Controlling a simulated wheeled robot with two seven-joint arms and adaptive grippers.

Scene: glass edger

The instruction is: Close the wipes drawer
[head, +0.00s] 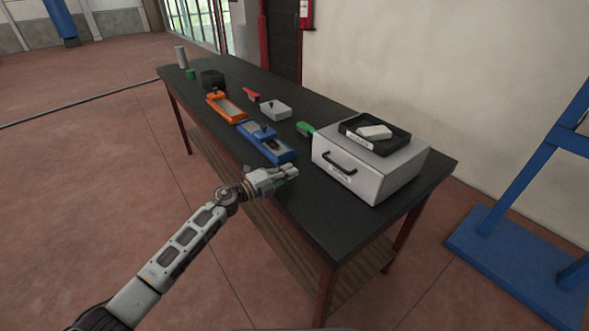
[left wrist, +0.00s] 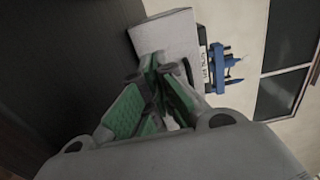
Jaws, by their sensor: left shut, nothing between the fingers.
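The wipes drawer is in a light grey box (head: 390,180) at the near right end of the dark table. Its front (head: 330,175) has a black bar handle (head: 340,164) and a small label. The front looks about flush with the box, and I see no clear gap. My left gripper (head: 293,172) is shut and empty, left of the drawer front and apart from it in the head view. In the left wrist view, the green-padded fingers (left wrist: 160,65) point toward the grey box (left wrist: 165,35); the fingertips overlap its lower edge, and contact cannot be told. My right gripper is not in view.
A black tray (head: 394,146) with a pale block sits on the box. On the table (head: 300,215) are a green-handled brush (head: 305,129), a blue tray (head: 275,149), an orange tray (head: 226,107) and a grey block (head: 276,110). A blue stand (head: 515,260) is at right.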

